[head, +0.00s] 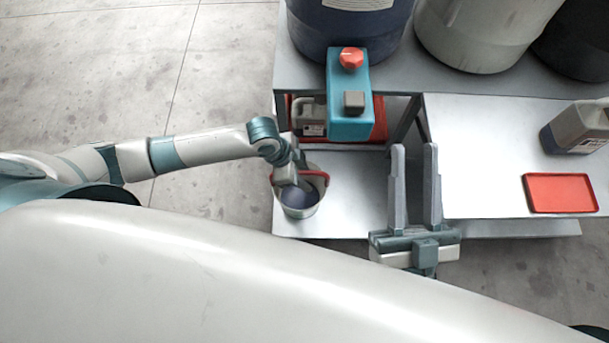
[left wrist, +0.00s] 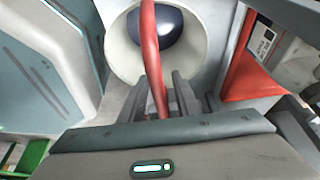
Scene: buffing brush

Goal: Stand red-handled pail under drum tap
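The pale pail (head: 299,212) with a red handle is over the lower shelf in the head view; I cannot tell whether it touches the shelf. Its inside looks dark blue. In the left wrist view the pail (left wrist: 118,55) is just beyond the fingers, and the red handle (left wrist: 150,45) runs between them. My left gripper (left wrist: 168,95) is shut on this handle; in the head view its fingers are mostly hidden by the arm. The blue drum (head: 350,30) carries a teal tap block (head: 350,120) with a red knob. My right gripper (head: 414,155) is open and empty.
A jerrycan (head: 308,118) and a red tray (head: 380,118) are behind the pail, below the tap block. Another jerrycan (head: 580,128) and red tray (head: 560,193) are on the right table (head: 470,150). The lower shelf (head: 350,190) is bare right of the pail.

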